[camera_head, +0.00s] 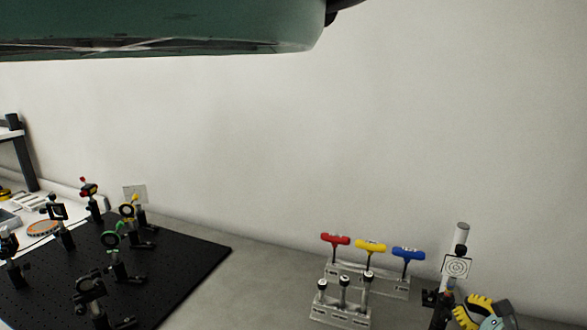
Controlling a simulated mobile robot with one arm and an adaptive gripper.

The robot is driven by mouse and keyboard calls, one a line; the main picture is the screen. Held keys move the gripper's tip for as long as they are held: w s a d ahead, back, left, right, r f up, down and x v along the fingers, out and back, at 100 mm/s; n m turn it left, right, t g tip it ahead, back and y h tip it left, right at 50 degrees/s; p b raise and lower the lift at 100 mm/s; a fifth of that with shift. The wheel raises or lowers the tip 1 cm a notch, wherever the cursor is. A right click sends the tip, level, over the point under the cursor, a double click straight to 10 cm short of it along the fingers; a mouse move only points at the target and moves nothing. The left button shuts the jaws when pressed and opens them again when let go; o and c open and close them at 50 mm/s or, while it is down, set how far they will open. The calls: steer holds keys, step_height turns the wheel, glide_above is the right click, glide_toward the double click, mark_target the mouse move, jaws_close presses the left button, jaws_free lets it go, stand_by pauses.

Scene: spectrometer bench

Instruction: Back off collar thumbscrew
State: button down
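Several black optic mounts stand on posts on a black breadboard (190,262) at the lower left. Among them are a green-ringed mount (112,236), a yellow-ringed mount (128,211) and a red-topped mount (90,190). At the lower right, a post carries a white target card (457,266) with a light cylinder (462,233) above it; its base is cut off by the bottom edge. I cannot make out which part is the collar thumbscrew at this size. My gripper does not show. A dark green part, probably mine, covers the top left.
A clear rack (342,312) holds black-handled drivers, with red (335,239), yellow (370,246) and blue (408,254) T-handles behind it. A yellow-and-black ridged object (474,311) is beside the target post. The grey bench (262,278) is clear between breadboard and rack. A pale wall stands behind.

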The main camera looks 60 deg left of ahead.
steer(key=shift+s+x, duration=0.2)
steer(key=shift+x, duration=0.9)
steer(key=shift+f+b, duration=0.3)
steer(key=shift+b, duration=0.45)
steer(key=shift+r, duration=0.45)
steer(key=f+b+v, duration=0.1)
steer(key=b+v, duration=0.1)
steer(key=v, duration=0.4)
steer(key=shift+w+d+b, duration=0.15)
steer(key=shift+d+b, duration=0.05)
steer(key=shift+b, duration=0.15)
steer(key=c, duration=1.7)
jaws_free()
